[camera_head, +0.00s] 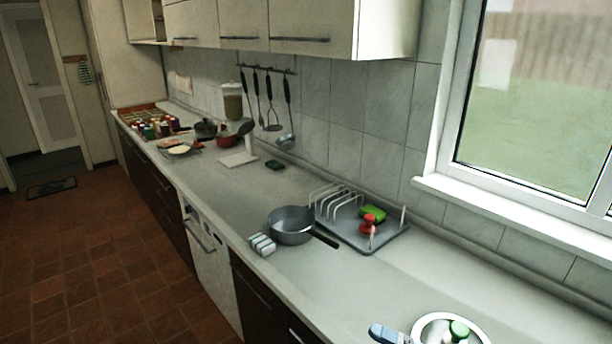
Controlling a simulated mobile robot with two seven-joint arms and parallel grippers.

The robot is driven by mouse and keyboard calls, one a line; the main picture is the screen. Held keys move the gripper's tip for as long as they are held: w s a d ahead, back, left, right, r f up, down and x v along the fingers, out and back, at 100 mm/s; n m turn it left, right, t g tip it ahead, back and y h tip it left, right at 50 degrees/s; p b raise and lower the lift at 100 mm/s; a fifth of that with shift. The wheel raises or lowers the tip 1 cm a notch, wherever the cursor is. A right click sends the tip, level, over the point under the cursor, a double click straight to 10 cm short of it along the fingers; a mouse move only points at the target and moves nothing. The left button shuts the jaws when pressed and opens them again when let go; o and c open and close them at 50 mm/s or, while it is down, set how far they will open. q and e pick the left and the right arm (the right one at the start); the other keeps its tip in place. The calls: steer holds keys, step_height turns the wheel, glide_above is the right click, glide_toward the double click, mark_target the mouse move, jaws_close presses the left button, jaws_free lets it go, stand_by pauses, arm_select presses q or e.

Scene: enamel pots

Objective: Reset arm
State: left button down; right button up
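Neither my left nor my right gripper shows in the head view, and I see no part of either arm. A grey saucepan (291,227) stands on the light counter (215,195), its dark handle pointing to the lower right. Farther back along the counter are a dark pot (206,130) and a red pot (228,141).
A dish rack (345,233) holds a green item (373,212) and a red item (368,228). A white round dish (421,328) is cut off at the bottom edge. Utensils (272,112) hang on the wall. The counter right of the rack is clear.

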steer(key=s+d+f+m+t+h+p, duration=0.1)
steer(key=s+d+f+m+h, duration=0.2)
steer(key=s+f+m+h, duration=0.4)
steer(key=s+d+f+m+h+p, duration=0.2)
steer(key=s+f+m+h, duration=0.6)
steer(key=m, duration=0.8)
steer(key=d+f, duration=0.1)
steer(key=d, duration=0.1)
steer(key=shift+s+d+f+t, duration=0.3)
steer(key=shift+s+f+t, duration=0.05)
steer(key=shift+f+t, duration=0.05)
